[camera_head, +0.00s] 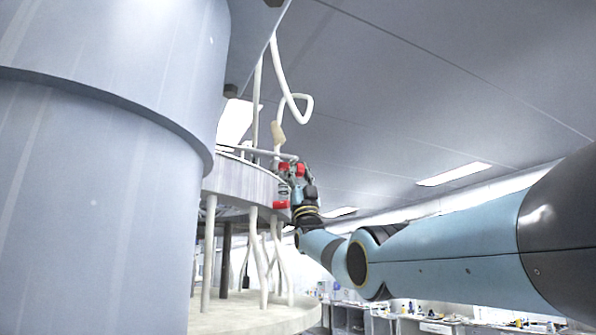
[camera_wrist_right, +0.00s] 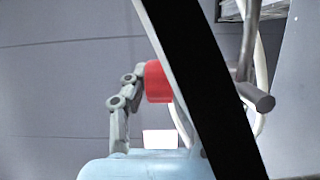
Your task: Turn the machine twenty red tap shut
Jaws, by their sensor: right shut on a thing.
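My right gripper (camera_head: 292,180) is up at the rim of the raised round platform in the head view, small and far off. Red pieces (camera_head: 284,166) show at its fingers, and another red piece (camera_head: 280,204) shows lower against the rim. At this size I cannot tell which is the tap's handle. In the right wrist view, a red tap (camera_wrist_right: 157,82) shows at the tip of a grey jointed finger (camera_wrist_right: 124,100). The right gripper is shut on it. A black bar (camera_wrist_right: 205,80) crosses in front and hides part of the grip. My left gripper is not in view.
The round platform (camera_head: 240,180) stands on pale legs above a pale round base (camera_head: 245,315). White pipes (camera_head: 282,75) hang above it. A large grey cylinder (camera_head: 100,200) fills the left. Cluttered benches (camera_head: 440,326) stand at the lower right. A grey pipe (camera_wrist_right: 255,97) lies right of the bar.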

